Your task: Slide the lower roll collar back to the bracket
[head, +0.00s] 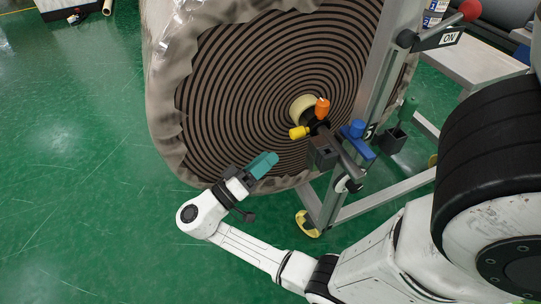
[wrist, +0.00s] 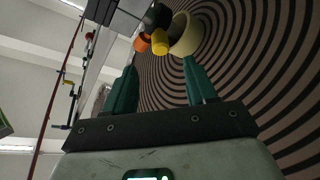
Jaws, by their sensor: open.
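The lower roll collar (head: 317,127) is a dark ring with an orange knob (head: 322,108) and a yellow knob (head: 299,132). It sits on the shaft close to the cream core (head: 302,107) of the wrapped roll (head: 235,95). The dark block of the bracket (head: 323,153) is in front of it, on the upright frame. My gripper (head: 264,163) has teal fingers and is open and empty, below and left of the collar. In the wrist view, the collar (wrist: 157,17) and its yellow knob (wrist: 159,42) show beyond the open fingertips (wrist: 159,66), apart from them.
A blue handle (head: 357,128) sits right of the bracket. The metal upright (head: 375,75) and lower frame rails (head: 385,195) stand to the right. A red-knobbed lever (head: 468,12) is at upper right.

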